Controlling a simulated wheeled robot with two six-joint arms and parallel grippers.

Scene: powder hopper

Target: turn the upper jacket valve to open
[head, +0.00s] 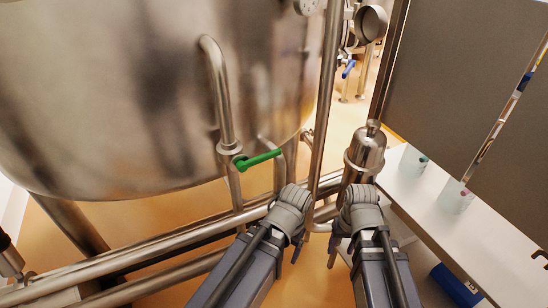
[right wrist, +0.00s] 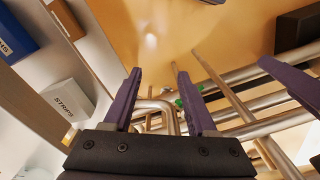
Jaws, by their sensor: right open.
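A valve with a green lever handle (head: 260,159) sits on the steel pipe beside the big steel vessel (head: 150,90) in the head view. The lever points right and slightly up across the pipe. Green parts (right wrist: 180,102) also show in the right wrist view, partly behind a finger. My right gripper (right wrist: 156,68) is open and empty, its two purple fingers apart, and not touching the green lever. My left arm's wrist (head: 290,208) is below and right of the lever; its fingers are mostly hidden, so their opening does not show.
Steel pipes (head: 150,255) run low across the front, and an upright pipe (head: 325,110) stands right of the lever. A steel canister (head: 366,150) stands behind my right arm. A white bench (head: 480,235) with small containers is at right. A blue-handled valve (head: 348,69) is farther back.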

